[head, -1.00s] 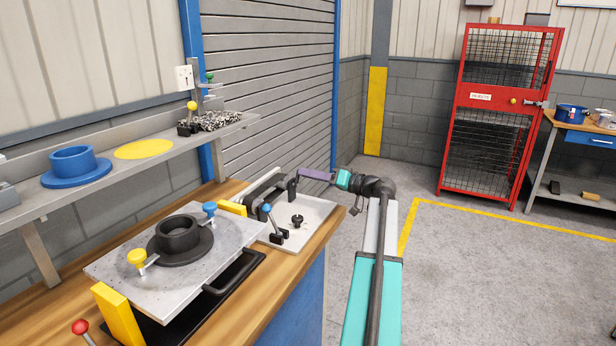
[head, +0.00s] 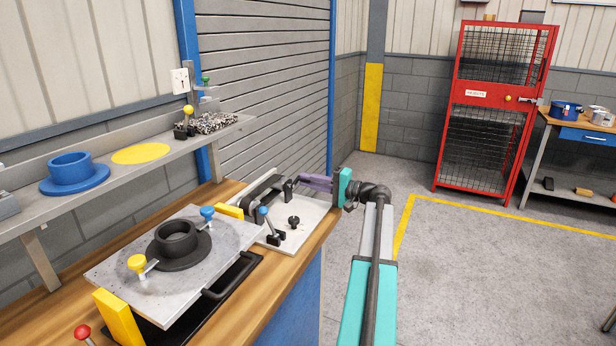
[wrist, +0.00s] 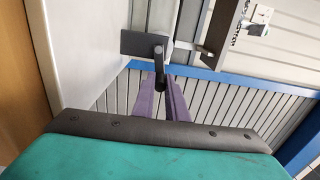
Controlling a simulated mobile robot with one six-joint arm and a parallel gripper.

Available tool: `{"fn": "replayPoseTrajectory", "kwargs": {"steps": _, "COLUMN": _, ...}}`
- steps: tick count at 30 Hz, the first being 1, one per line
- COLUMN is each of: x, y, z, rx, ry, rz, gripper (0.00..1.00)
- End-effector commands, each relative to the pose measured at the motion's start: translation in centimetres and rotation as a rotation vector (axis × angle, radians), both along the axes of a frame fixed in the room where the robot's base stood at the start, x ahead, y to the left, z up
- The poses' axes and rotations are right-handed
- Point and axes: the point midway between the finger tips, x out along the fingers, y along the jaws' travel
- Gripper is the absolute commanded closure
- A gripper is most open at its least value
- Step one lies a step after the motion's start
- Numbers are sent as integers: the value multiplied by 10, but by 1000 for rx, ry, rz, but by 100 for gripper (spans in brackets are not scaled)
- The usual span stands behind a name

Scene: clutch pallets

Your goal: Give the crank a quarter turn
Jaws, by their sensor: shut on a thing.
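The crank (head: 288,186) is a dark arm with a black handle at the far end of the white plate on the wooden bench. In the wrist view its black handle (wrist: 160,68) stands straight ahead, in front of a dark block. My gripper (head: 301,182) reaches it from the right with its purple fingers. In the wrist view the fingers (wrist: 161,84) are shut on the handle's lower end, one on each side. The exact contact is partly hidden by the fingers and small in the head view.
On the white plate (head: 305,232) stand a blue-knobbed clamp (head: 270,228) and a black knob (head: 293,222). Nearer is a grey pallet (head: 125,272) with a black flanged ring (head: 177,242). A shelf (head: 40,217) runs along the wall.

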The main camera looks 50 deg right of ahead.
Motion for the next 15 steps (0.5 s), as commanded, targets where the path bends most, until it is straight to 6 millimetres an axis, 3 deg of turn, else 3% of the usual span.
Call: {"fn": "replayPoseTrajectory", "kwargs": {"steps": 15, "x": 0, "y": -2, "z": -10, "rx": 219, "ry": 63, "rz": -2, "gripper": 100}}
